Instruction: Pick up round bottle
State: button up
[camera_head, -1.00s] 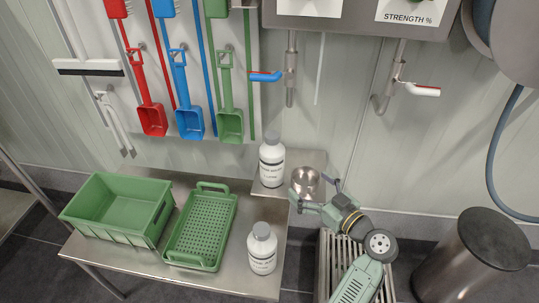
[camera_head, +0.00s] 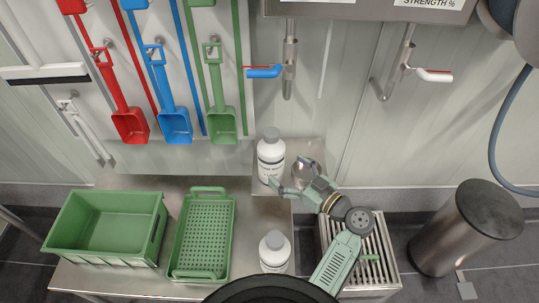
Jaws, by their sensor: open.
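Two white bottles with grey caps and printed labels are in view, and both look round. One bottle (camera_head: 271,160) stands upright on the small raised metal shelf by the wall. The other bottle (camera_head: 274,258) stands upright on the table nearer me, its lower part partly hidden by a black part at the bottom edge. My gripper (camera_head: 286,181) is open, just right of and in front of the back bottle, pointing left toward it. One finger lies close to that bottle's lower side. I cannot tell whether it touches.
A green crate (camera_head: 105,262) and a green perforated basket (camera_head: 202,275) are on the metal table (camera_head: 170,187) at left. A slatted metal stand (camera_head: 385,270) and a steel bin (camera_head: 450,235) are at right.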

aim_at(271, 159)
jog(key=p+x, duration=0.2)
jog(key=x, duration=0.4)
jog(key=shift+s+a+p, duration=0.1)
jog(key=shift+a+p, duration=0.05)
jog(key=shift+p, duration=0.15)
jog(key=shift+w+a+f, duration=0.1)
jog(key=shift+w+a, duration=0.1)
jog(key=shift+w, duration=0.05)
jog(key=c, duration=2)
jog(key=shift+c, duration=0.3)
